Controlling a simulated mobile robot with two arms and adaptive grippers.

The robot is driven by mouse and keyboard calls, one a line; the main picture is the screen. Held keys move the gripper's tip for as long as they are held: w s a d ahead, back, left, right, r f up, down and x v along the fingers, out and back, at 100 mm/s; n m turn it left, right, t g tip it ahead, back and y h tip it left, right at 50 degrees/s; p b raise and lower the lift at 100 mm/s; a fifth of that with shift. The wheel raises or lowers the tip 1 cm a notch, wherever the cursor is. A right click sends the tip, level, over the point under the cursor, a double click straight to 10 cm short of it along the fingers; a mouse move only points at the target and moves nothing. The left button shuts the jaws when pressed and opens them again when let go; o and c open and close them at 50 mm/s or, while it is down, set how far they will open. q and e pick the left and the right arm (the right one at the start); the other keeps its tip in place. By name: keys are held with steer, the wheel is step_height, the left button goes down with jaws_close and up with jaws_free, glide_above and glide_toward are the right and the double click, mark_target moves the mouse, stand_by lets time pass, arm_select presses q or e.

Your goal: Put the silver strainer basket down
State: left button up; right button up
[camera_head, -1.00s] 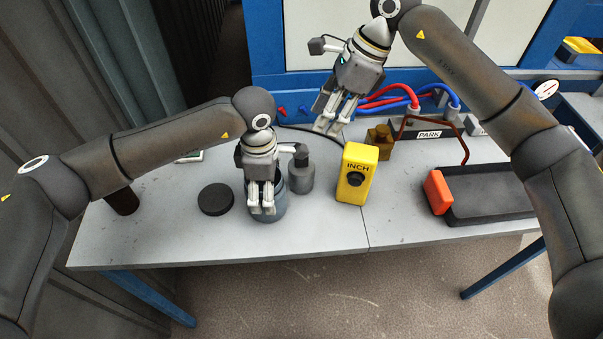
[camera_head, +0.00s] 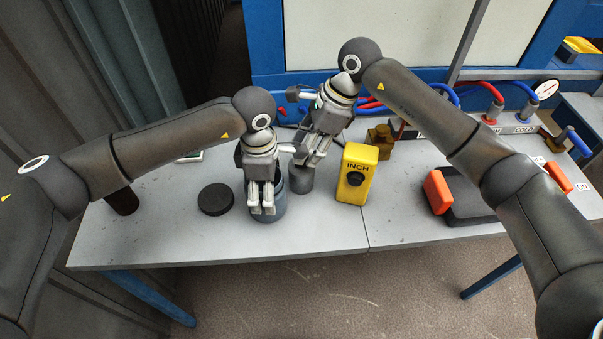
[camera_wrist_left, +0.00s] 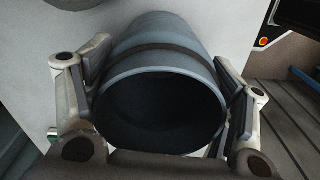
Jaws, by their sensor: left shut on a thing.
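I cannot make out a silver strainer basket in either view. My left gripper (camera_head: 262,208) is shut on an open blue-grey cylinder (camera_head: 271,212) over the table. In the left wrist view, the cylinder (camera_wrist_left: 160,62) lies between the two fingers, its round mouth facing the camera and its inside dark. My right gripper (camera_head: 311,155) is over a small dark grey container (camera_head: 301,182) just right of the cylinder. Its fingers hide the container's top; I cannot tell whether they touch it or how wide they are.
A black round disc (camera_head: 216,199) lies left of the cylinder. A yellow INCH box (camera_head: 356,174) stands right of the grey container, with a brown block (camera_head: 378,140) behind it. A black tray (camera_head: 470,208) with an orange-red block (camera_head: 438,192) is farther right. The table's front is clear.

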steer(key=shift+x, duration=0.95)
jaws_close()
steer(key=shift+r, duration=0.15)
step_height(320, 180, up, 10)
stand_by(0.4)
